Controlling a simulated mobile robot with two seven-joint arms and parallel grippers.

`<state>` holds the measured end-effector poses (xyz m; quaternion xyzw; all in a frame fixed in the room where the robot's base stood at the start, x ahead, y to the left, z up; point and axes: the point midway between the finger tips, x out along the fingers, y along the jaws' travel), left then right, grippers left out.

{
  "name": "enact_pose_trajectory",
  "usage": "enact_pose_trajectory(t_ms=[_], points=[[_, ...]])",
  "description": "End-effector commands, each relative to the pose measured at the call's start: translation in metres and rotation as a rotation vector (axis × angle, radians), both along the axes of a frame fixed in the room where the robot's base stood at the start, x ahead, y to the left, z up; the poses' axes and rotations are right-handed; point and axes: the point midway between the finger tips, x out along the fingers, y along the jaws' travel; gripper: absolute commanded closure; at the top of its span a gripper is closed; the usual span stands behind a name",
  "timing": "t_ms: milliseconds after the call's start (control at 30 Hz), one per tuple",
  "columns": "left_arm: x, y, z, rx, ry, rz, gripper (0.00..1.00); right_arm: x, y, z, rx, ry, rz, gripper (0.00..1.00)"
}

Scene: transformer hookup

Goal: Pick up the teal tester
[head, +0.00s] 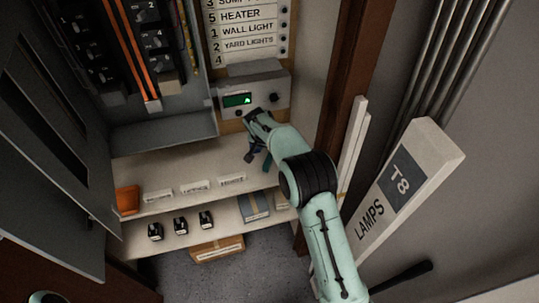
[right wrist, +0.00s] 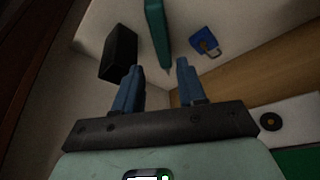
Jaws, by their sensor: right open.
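The teal tester (right wrist: 156,30) is a long, narrow teal piece with a pointed end, lying on the pale shelf in the right wrist view. My right gripper (right wrist: 160,70) is open and empty, its two blue fingers apart. The tester's pointed end shows between and beyond the fingertips; I see no contact. In the head view my right gripper (head: 251,153) is over the upper shelf, below the grey box with a green display. A small teal part (head: 267,163) shows beside it, probably the tester, mostly hidden by my arm.
A black block (right wrist: 118,53) and a blue padlock (right wrist: 204,43) flank the tester. The grey display box (head: 270,92) is close above my gripper. An orange item (head: 127,200) and labels are on the upper shelf (head: 150,165). A lamp carton (head: 400,190) stands right.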

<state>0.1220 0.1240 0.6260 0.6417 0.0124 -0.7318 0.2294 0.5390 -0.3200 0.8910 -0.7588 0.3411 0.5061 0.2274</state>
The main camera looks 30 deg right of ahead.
Motion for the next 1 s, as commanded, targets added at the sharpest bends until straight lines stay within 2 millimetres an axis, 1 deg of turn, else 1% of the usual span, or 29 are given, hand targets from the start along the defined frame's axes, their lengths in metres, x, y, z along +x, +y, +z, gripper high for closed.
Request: enact_pose_trajectory(t_ms=[33, 133, 200, 367, 600, 700, 800, 967, 1000], points=[[0.002, 0.000, 0.003, 0.000, -0.002, 0.000, 0.57, 0.003, -0.004, -0.010, -0.001, 0.003, -0.001, 0.60], [0.004, 0.000, 0.006, 0.000, -0.004, 0.000, 0.57, 0.007, -0.008, -0.024, 0.000, 0.002, 0.001, 0.60], [0.005, 0.000, 0.007, 0.000, -0.006, 0.000, 0.57, 0.010, -0.010, -0.032, 0.000, 0.000, 0.001, 0.60], [0.006, 0.000, 0.009, 0.000, -0.007, 0.000, 0.57, 0.012, -0.012, -0.041, 0.001, -0.001, 0.003, 0.60], [0.015, 0.000, 0.021, 0.000, -0.018, 0.000, 0.57, 0.021, -0.020, -0.072, 0.000, 0.000, 0.001, 0.60], [0.018, 0.000, 0.024, -0.001, -0.021, 0.000, 0.57, 0.023, -0.023, -0.082, 0.001, -0.001, 0.002, 0.60], [0.018, 0.000, 0.024, 0.000, -0.021, 0.000, 0.57, 0.025, -0.024, -0.087, 0.001, -0.001, 0.003, 0.60], [0.018, 0.000, 0.024, 0.000, -0.020, -0.001, 0.57, 0.024, -0.024, -0.088, 0.001, -0.001, 0.003, 0.60], [0.018, 0.000, 0.024, 0.000, -0.020, -0.001, 0.57, 0.024, -0.024, -0.088, 0.001, -0.001, 0.003, 0.63]])
